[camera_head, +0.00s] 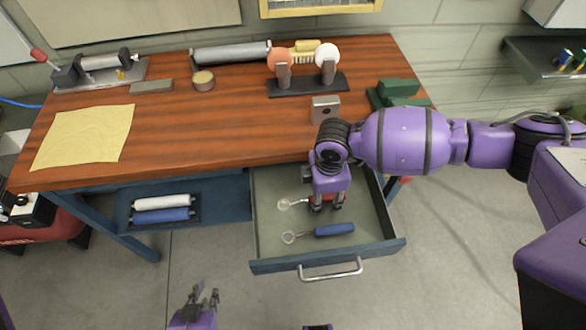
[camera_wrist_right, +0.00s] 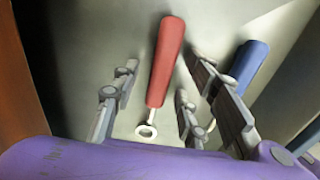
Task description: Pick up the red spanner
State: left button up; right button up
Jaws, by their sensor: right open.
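The red spanner (camera_head: 286,204) lies in the open drawer; in the head view my right gripper hides part of its red handle. In the right wrist view its handle (camera_wrist_right: 165,62) points up the picture, with the metal ring (camera_wrist_right: 146,131) at the lower end. My right gripper (camera_head: 327,207) is over the drawer, pointing down at the spanner. It is open, with its fingers (camera_wrist_right: 163,72) spread on both sides of the handle. Whether they touch it is unclear. My left gripper (camera_head: 207,292) is open and empty, low in the head view, away from the drawer.
A blue-handled spanner (camera_head: 334,230) lies in front of the red one, near the drawer front (camera_head: 330,257). The wooden tabletop (camera_head: 220,125) overhangs the drawer's back. A grey metal block (camera_head: 325,110) stands near the tabletop's edge.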

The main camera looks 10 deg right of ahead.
grip_shut()
jog(key=shift+r, duration=0.15)
dwell(0.4)
